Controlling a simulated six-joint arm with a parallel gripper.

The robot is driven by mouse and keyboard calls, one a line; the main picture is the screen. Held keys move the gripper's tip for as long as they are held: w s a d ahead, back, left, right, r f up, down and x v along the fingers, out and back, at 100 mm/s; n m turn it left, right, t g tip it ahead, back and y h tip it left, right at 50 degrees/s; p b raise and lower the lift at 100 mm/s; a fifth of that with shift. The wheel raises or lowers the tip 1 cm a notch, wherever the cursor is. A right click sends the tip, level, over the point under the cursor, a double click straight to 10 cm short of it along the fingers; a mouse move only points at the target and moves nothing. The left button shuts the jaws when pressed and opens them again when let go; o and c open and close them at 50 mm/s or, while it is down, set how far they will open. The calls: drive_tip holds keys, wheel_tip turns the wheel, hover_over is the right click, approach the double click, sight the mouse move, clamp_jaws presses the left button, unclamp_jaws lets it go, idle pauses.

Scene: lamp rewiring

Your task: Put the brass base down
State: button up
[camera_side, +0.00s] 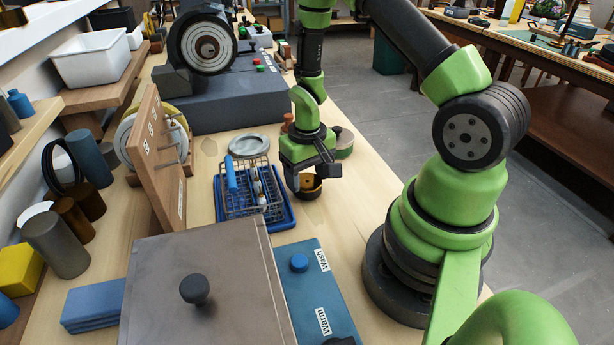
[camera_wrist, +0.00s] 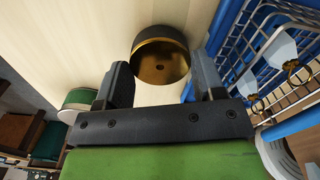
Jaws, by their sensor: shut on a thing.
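The brass base (camera_side: 309,188) is a short round cup, dark outside and brass-gold inside. My gripper (camera_side: 304,178) is shut on it, low over the wooden bench, just right of the blue tray. In the wrist view the brass base (camera_wrist: 161,62) lies between the two dark fingertips of my gripper (camera_wrist: 163,76), with its hollow brass side and a small central hole facing the camera. I cannot tell whether the base touches the bench.
A wire basket (camera_side: 250,190) stands in a blue tray (camera_side: 285,219) left of the base. A grey dish (camera_side: 249,145) and a green-sided round pot (camera_side: 343,142) are behind. A blue Wash/Warm panel (camera_side: 310,285) is in front. Bare bench (camera_side: 350,215) lies right of the base.

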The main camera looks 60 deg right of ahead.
drive_tip(key=shift+f, duration=0.35)
drive_tip(key=o, duration=0.9)
wheel_tip(320, 180, up, 12)
wheel_tip(320, 180, up, 6)
drive_tip(key=r+t, duration=0.1)
drive_tip(key=t, duration=0.1)
hover_over(307, 182)
drive_tip(key=a, duration=0.3)
drive_tip(key=shift+n+t, duration=0.3)
drive_tip(key=shift+t, duration=0.6)
drive_tip(key=s+a+r, duration=0.2)
drive_tip(key=r, duration=0.1)
drive_tip(key=s+a+r, duration=0.1)
drive_tip(key=r, duration=0.1)
drive_tip(key=shift+a+r, duration=0.1)
drive_tip(key=shift+a, duration=0.15)
drive_tip(key=shift+o, duration=0.4)
drive_tip(key=s+a+r+n+t+y, duration=0.1)
drive_tip(key=s+a+r+t+y, duration=0.1)
drive_tip(key=s+a+r, duration=0.3)
drive_tip(key=shift+s+a+t, duration=0.15)
drive_tip(key=shift+s+t, duration=0.55)
drive_tip(key=shift+s, duration=0.5)
